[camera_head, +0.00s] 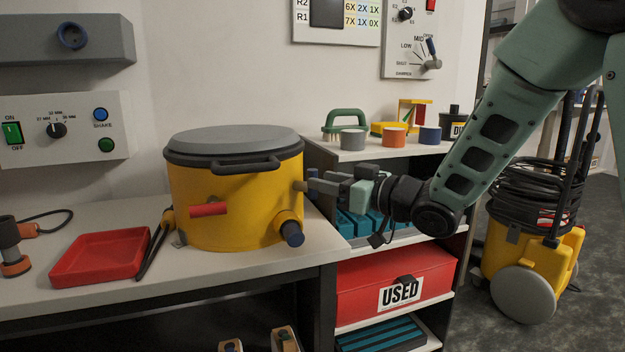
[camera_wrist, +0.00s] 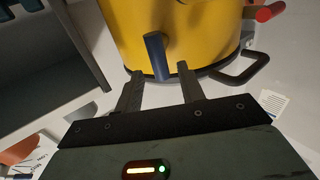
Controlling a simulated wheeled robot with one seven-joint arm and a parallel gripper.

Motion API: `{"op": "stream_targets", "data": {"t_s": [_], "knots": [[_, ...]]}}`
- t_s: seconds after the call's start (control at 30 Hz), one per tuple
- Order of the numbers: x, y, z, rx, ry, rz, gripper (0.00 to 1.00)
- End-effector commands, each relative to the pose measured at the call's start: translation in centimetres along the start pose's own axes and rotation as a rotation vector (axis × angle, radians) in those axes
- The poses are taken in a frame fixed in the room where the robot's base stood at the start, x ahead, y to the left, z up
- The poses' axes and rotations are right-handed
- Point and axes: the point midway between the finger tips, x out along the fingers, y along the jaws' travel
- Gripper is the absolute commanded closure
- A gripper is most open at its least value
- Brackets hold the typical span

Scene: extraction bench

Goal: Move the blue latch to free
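In the wrist view the blue latch (camera_wrist: 154,55) shows between my two fingertips, pointing toward the camera. I cannot tell whether either finger touches the latch.
A red handle (camera_head: 208,209) sticks out of the pot's front, and the grey lid (camera_head: 235,140) has a dark handle. A red tray (camera_head: 99,258) lies left of the pot. A shelf with a red USED box (camera_head: 352,287) stands to the right.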

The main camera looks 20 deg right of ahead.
Motion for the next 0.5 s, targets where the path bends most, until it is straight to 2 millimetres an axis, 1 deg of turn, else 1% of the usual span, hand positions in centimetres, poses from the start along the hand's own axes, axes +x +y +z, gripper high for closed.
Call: {"op": "stream_targets", "data": {"t_s": [0.03, 0.1, 0.2, 0.33, 0.5], "knots": [[1.0, -0.1, 0.2, 0.000, 0.001, -0.003, 0.61], [2.0, -0.1, 0.1, 0.000, 0.001, -0.003, 0.61], [3.1, 0.0, 0.1, 0.000, 0.000, -0.001, 0.61], [3.9, 0.0, 0.0, 0.001, 0.000, -0.001, 0.61], [4.1, 0.0, 0.0, 0.002, -0.001, 0.000, 0.61]]}}
